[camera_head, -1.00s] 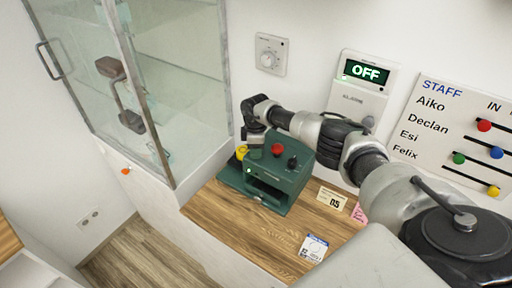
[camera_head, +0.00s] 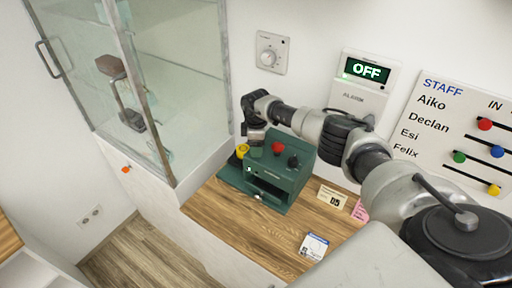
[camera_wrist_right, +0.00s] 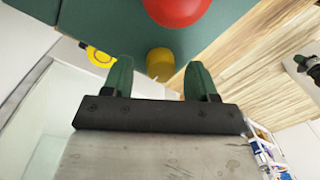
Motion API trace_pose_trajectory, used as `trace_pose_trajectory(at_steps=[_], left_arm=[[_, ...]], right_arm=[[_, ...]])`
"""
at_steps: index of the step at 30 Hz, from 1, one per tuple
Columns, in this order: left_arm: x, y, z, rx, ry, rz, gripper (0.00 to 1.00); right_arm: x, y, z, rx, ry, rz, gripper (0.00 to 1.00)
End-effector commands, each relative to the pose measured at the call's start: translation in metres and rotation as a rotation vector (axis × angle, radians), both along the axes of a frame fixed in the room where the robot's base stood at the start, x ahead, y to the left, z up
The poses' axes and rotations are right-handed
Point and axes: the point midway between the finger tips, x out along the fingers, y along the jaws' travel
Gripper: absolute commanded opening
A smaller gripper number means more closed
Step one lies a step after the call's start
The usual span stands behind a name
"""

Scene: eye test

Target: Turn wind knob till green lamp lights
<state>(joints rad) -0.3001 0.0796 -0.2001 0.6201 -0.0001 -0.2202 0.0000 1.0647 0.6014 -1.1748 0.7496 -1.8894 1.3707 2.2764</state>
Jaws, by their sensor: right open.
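A green box (camera_head: 268,184) stands on the wooden counter, with a red knob (camera_head: 278,147) and a black knob (camera_head: 293,161) on top. A small pale green light (camera_head: 249,170) shows on its front; I cannot tell for sure whether it is a lit lamp. A yellow round part (camera_head: 242,151) is at its left end. My right gripper (camera_head: 256,150) is over the left part of the box. In the right wrist view its fingers (camera_wrist_right: 160,80) are apart, with a yellow knob (camera_wrist_right: 160,63) seen between them and the red knob (camera_wrist_right: 178,8) beyond. My left gripper is not in view.
A glass cabinet (camera_head: 185,90) stands left of the box. On the wall are a white dial (camera_head: 271,54), an alarm panel reading OFF (camera_head: 367,70) and a staff board (camera_head: 450,125). Cards (camera_head: 332,197) lie right of the box. The counter front (camera_head: 250,225) is mostly clear.

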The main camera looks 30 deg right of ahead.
Motion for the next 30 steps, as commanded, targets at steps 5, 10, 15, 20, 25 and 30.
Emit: trace_pose_trajectory(at_steps=[5, 10, 15, 20, 25, 30], left_arm=[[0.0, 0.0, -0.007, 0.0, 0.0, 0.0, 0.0], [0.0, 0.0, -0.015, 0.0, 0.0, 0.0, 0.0], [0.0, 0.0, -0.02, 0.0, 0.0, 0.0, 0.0], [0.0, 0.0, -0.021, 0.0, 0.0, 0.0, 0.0], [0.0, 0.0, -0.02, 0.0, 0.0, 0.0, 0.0], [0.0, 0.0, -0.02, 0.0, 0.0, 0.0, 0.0]], right_arm=[[0.003, -0.001, 0.034, 0.0, -0.007, 0.002, 0.58], [0.004, -0.002, 0.066, 0.0, -0.005, 0.001, 0.58], [0.005, -0.002, 0.089, 0.0, -0.004, 0.001, 0.58], [0.004, -0.003, 0.097, 0.0, -0.002, 0.001, 0.58], [0.004, -0.002, 0.098, 0.0, -0.001, 0.0, 0.58], [0.004, -0.002, 0.098, 0.0, -0.001, 0.0, 0.58]])
